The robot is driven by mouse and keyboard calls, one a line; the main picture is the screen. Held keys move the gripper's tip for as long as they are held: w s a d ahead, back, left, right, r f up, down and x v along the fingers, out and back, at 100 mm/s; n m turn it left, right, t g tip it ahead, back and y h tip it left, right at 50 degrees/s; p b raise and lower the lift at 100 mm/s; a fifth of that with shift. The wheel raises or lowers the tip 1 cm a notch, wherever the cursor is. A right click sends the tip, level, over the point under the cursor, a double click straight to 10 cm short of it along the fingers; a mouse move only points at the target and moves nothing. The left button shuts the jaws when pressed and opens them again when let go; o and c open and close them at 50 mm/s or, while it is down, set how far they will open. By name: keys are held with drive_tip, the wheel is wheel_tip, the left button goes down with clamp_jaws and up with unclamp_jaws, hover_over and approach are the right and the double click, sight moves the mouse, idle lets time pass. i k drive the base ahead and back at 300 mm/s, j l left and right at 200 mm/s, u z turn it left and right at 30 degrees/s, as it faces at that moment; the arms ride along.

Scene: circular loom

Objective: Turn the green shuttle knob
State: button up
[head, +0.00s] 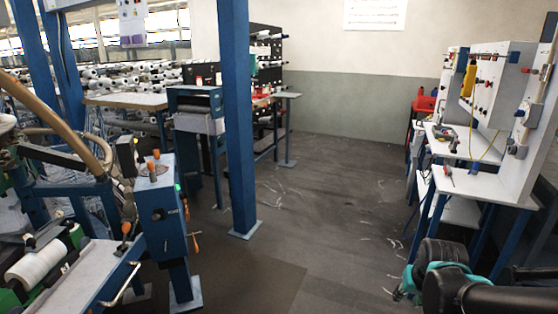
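A blue control box (163,215) stands on a post at the left in the head view. A small green knob-like part (177,187) shows at its upper right edge. It is too small to make out its shape or how it is turned, and I cannot tell for sure that it is the shuttle knob. Orange knobs (155,154) stand on the box's top, a dark round knob is on its front, and an orange handle (195,242) hangs at its right side. My gripper is not in view; only dark and teal parts of my arm show at the lower right, far from the box.
A blue pillar (238,120) stands right of the box, with open dark floor (330,195) beyond it. Loom machinery with a white yarn spool (35,262) fills the lower left. A metal bar handle (122,287) sticks out there. A workbench with tools (470,185) lines the right.

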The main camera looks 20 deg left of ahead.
sight(70, 224)
drive_tip(key=i+u, duration=0.25)
drive_tip(key=u, duration=0.15)
drive_tip(key=i+u, duration=0.25)
drive_tip(key=u, duration=0.15)
drive_tip(key=i+u, duration=0.25)
drive_tip(key=u, duration=0.15)
drive_tip(key=i+l+u, duration=0.2)
drive_tip(key=u, duration=0.15)
